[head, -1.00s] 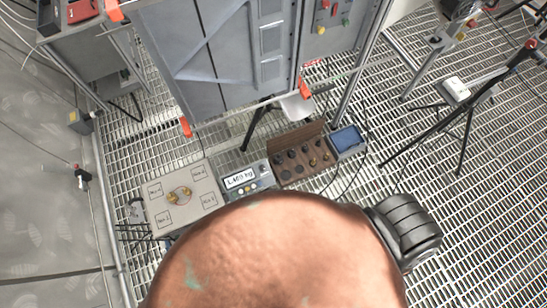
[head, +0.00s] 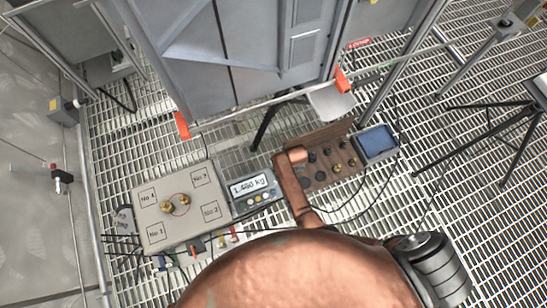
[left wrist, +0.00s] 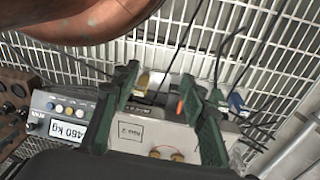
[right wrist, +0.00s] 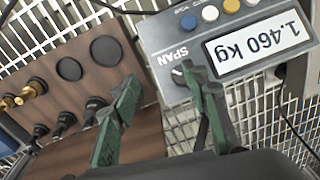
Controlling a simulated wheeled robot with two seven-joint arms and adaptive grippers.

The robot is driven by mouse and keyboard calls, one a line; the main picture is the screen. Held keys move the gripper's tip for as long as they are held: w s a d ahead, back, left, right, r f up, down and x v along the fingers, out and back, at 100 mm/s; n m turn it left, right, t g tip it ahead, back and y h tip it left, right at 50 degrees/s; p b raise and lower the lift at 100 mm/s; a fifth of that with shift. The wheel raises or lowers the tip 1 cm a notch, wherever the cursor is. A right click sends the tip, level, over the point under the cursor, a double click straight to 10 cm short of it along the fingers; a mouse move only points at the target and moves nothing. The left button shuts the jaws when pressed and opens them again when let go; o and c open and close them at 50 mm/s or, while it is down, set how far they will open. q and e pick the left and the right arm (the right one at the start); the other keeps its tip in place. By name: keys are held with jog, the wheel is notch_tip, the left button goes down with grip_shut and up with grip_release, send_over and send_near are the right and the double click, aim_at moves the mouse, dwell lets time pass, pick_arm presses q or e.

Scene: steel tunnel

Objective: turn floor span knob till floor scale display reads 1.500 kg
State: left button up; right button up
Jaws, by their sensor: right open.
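The floor scale display (right wrist: 258,42) reads 1.460 kg in the right wrist view; it also shows in the head view (head: 249,186). The dark span knob (right wrist: 179,74) sits at the corner of the scale's grey indicator box, beside the word SPAN. My right gripper (right wrist: 160,82) is open, one fingertip overlapping the knob in the picture; I cannot tell whether they touch. My left gripper (left wrist: 158,78) is open and empty above the scale platform (left wrist: 178,133). In the head view both grippers are hidden and my copper-coloured arm covers the bottom.
Brass weights (head: 167,206) stand on the platform with corner labels. A wooden weight box (head: 320,179) with dark and brass weights lies right of the indicator, then a blue-topped box (head: 376,141). Cables cross the grating floor. A grey cabinet (head: 250,60) stands behind.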

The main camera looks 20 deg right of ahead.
jog(key=w, duration=0.1)
jog(key=w+a+r+b, duration=0.1)
jog(key=w+a+b, duration=0.1)
jog(key=shift+w+a+r, duration=0.1)
jog(key=shift+w+r, duration=0.15)
jog(key=shift+r, duration=0.05)
jog(key=f+b, duration=0.1)
jog(key=f, duration=0.1)
jog(key=f+b, duration=0.3)
jog(key=f, duration=0.1)
jog(key=shift+a+f, duration=0.35)
jog(key=shift+f, duration=0.05)
jog(key=shift+f+b, duration=0.3)
jog(key=shift+b, duration=0.2)
pick_arm(q)
jog(key=w+d+f+t+h, duration=0.2)
jog(key=w+d+f+t, duration=0.2)
jog(key=w+d, duration=0.2)
jog(key=shift+w, duration=1.05)
pick_arm(e)
jog(key=shift+w, duration=0.1)
jog(key=shift+m+y, duration=0.3)
grip_shut()
